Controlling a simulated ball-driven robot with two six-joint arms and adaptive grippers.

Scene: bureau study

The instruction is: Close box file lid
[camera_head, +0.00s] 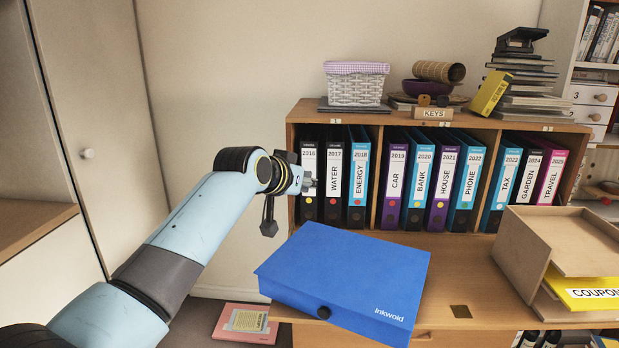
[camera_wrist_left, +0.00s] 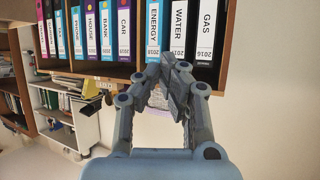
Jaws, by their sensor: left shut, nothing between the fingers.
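The blue box file (camera_head: 345,275) lies flat on the desk in the head view, with "Inkwold" printed on its front and a dark round finger hole. Its lid looks down, lying level over the box; I see no gap at the edges. My left gripper (camera_head: 308,183) is shut and empty, above and behind the box's far left corner, in front of the binders and apart from the box. In the left wrist view the same gripper (camera_wrist_left: 170,78) has its fingertips together, with binders behind. The box file is not in that view. My right gripper is not in view.
A wooden shelf (camera_head: 400,122) of labelled binders stands behind the box. A wooden letter tray (camera_head: 575,243) is at the right with a yellow "COUPONS" folder (camera_head: 590,292). A wicker basket (camera_head: 355,86) and a book stack (camera_head: 525,80) sit on the shelf top. A pink folder (camera_head: 245,323) lies lower left.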

